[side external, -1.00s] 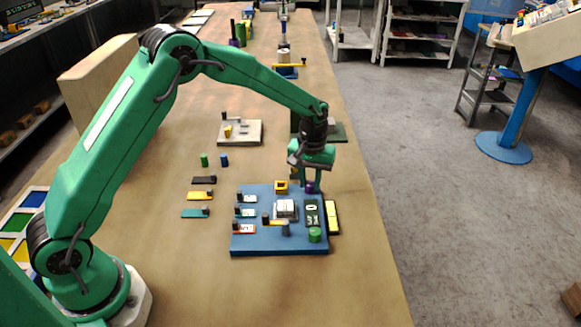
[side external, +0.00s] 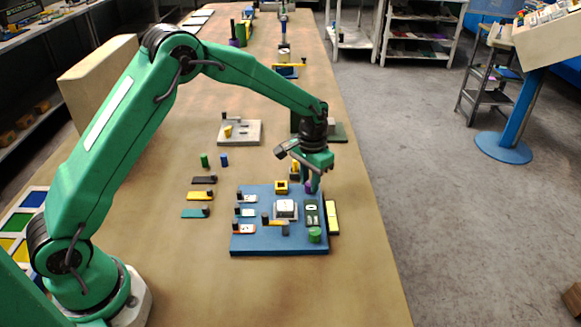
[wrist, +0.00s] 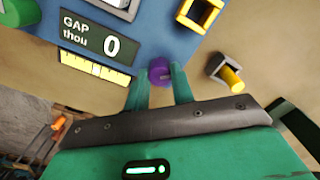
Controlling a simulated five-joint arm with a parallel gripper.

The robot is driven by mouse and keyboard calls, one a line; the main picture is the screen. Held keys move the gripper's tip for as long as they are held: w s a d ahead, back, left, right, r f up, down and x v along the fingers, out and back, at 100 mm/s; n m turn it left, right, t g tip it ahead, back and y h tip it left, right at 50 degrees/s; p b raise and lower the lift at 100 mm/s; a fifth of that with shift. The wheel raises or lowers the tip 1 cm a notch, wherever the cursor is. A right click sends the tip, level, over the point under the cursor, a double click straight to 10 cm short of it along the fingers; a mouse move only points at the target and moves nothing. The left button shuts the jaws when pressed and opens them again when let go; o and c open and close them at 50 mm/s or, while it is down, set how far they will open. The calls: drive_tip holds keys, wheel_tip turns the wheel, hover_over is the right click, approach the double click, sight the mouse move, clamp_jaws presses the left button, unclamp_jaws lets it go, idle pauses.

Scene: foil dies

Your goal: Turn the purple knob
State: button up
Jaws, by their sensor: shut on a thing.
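The purple knob (side external: 309,186) stands at the far right corner of the blue panel (side external: 245,247). My gripper (side external: 309,184) reaches down over that corner and is shut on the knob. In the wrist view the knob (wrist: 158,68) sits between the two green fingertips (wrist: 160,80), which partly cover its sides. Beside it, a dark display (wrist: 98,38) reads "GAP thou 0". A yellow strip with tick marks (wrist: 95,67) runs along the panel edge. The display's small text in the side view is hard to read.
The panel also carries a green knob (side external: 315,235), a white-topped block (side external: 286,208) and a yellow square frame (side external: 282,187). Small coloured levers (side external: 200,195) and two pegs (side external: 215,160) lie left of it. A grey plate (side external: 250,138) is behind. The table front is clear.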

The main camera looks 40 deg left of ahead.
drive_tip(key=shift+r, duration=0.1)
drive_tip(key=o, duration=1)
wheel_tip(320, 180, up, 7)
drive_tip(key=shift+r, duration=0.4)
